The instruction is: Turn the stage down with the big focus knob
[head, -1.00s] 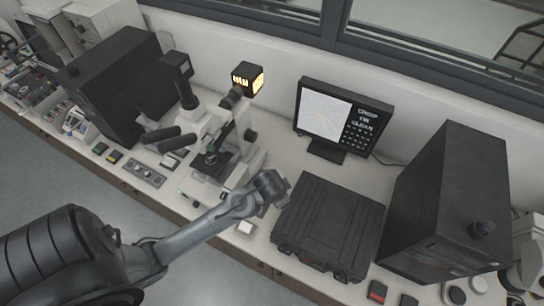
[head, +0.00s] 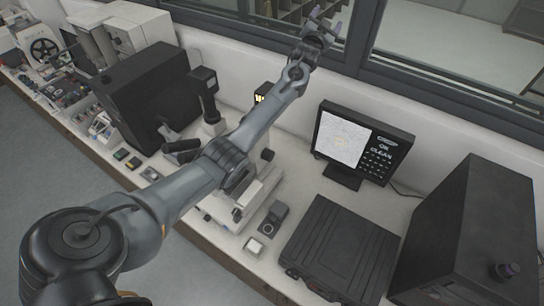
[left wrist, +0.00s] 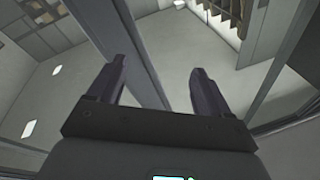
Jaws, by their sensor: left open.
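The microscope (head: 262,190) stands on the bench, mostly hidden behind my left arm in the head view. Part of its pale body, its eyepieces (head: 181,146) and a dark knob (head: 267,154) on its right side show. I cannot tell whether this is the big focus knob. The stage is hidden. My left gripper (head: 325,24) is raised high, above and behind the microscope, in front of the window. It is open and empty, well apart from the knob. My right gripper is not in view.
A monitor (head: 342,138) and a black case (head: 340,250) are right of the microscope. A large dark box (head: 470,225) stands further right, another (head: 135,98) on the left. The window frame (head: 357,38) is close to my gripper.

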